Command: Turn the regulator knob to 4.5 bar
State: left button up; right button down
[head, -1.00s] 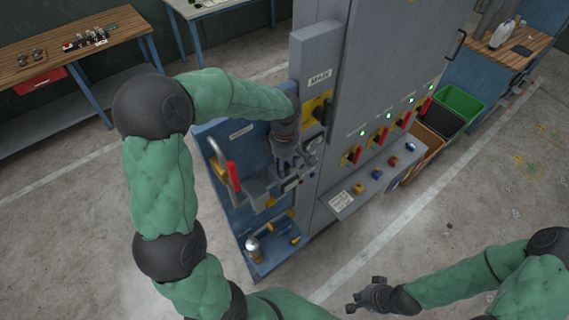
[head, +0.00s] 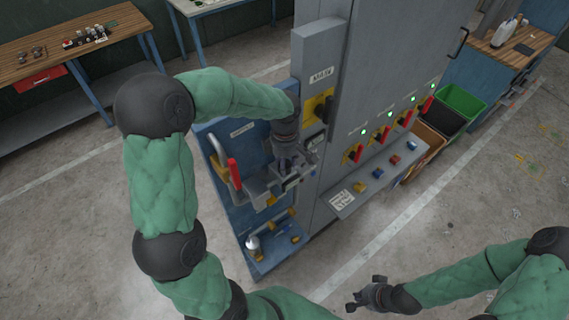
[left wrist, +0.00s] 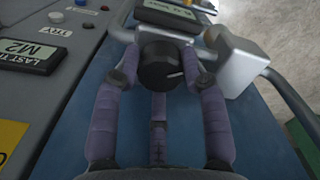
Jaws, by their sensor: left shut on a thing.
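The regulator knob (left wrist: 160,68) is a black round knob with a pale pointer line, seen in the left wrist view. The line points to the right and a little up. In the head view my left gripper (head: 290,165) reaches down onto the blue panel and hides the knob. A dark display (left wrist: 173,16) sits just beyond the knob, and its reading is cut off. My right gripper (head: 366,294) hangs empty over the floor, its fingers apart.
A grey cabinet (head: 375,80) with red-handled yellow switches and green lamps stands right of the blue panel (head: 215,140). A red-handled lever (head: 234,174) is close left of my left gripper. Bins (head: 459,105) stand behind right. The floor in front is clear.

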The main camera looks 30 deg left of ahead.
pick_arm(q)
jog(key=n+b, duration=0.4)
jog(key=b, duration=0.1)
jog(key=shift+d+f+n, duration=0.15)
jog(key=shift+f+n, duration=0.15)
jog(key=n+b, duration=0.2)
jog(key=n, duration=0.1)
jog(key=shift+b, duration=0.4)
jog(key=n+b, duration=0.2)
jog(key=b, duration=0.1)
jog(key=shift+n, duration=0.3)
jog(key=shift+r+n+b, duration=0.15)
jog(key=shift+n+b, duration=0.35)
jog(key=shift+b, duration=0.7)
jog(key=shift+r, duration=0.1)
jog(key=o, duration=0.9)
jog(key=shift+c, duration=0.2)
jog(key=shift+w, duration=0.25)
jog(key=shift+s, duration=0.15)
